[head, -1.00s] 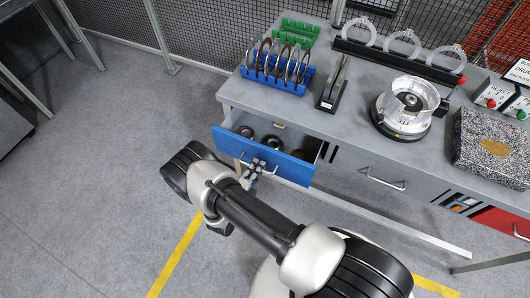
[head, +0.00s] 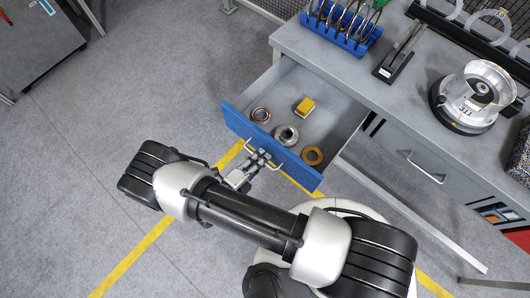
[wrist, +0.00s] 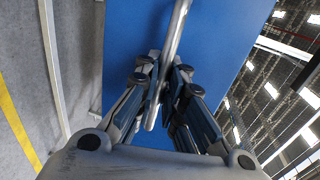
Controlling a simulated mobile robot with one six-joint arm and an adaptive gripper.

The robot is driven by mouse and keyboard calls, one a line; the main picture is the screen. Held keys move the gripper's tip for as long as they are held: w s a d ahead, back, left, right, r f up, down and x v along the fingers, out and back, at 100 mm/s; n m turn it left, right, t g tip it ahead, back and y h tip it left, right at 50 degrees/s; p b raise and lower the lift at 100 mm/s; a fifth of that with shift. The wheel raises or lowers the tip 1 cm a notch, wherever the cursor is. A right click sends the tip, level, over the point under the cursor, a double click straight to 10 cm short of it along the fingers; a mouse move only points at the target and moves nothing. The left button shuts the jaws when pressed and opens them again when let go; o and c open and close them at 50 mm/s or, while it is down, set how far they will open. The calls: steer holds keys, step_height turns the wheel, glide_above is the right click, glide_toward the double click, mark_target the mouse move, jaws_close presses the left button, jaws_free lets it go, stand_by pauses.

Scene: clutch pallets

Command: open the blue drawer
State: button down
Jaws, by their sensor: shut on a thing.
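The blue drawer (head: 237,122) stands well out from the grey workbench, its inside open to view in the head view. My gripper (head: 258,160) is at the middle of the blue front, shut on the drawer's metal handle (wrist: 178,30). In the wrist view my gripper (wrist: 163,92) has its fingers closed around the handle bar, with the blue front (wrist: 228,50) behind. The exact contact of the fingertips is partly hidden by the fingers themselves.
The workbench top (head: 330,62) carries a blue rack (head: 340,32) of rings and a clear round housing (head: 478,95). A closed grey drawer (head: 410,160) is to the right. Floor to the left is clear, with a yellow line (head: 130,258).

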stand_by(0.3)
steer(key=c, duration=1.7)
jaws_free()
steer(key=shift+a, duration=0.1)
steer(key=v, duration=1.2)
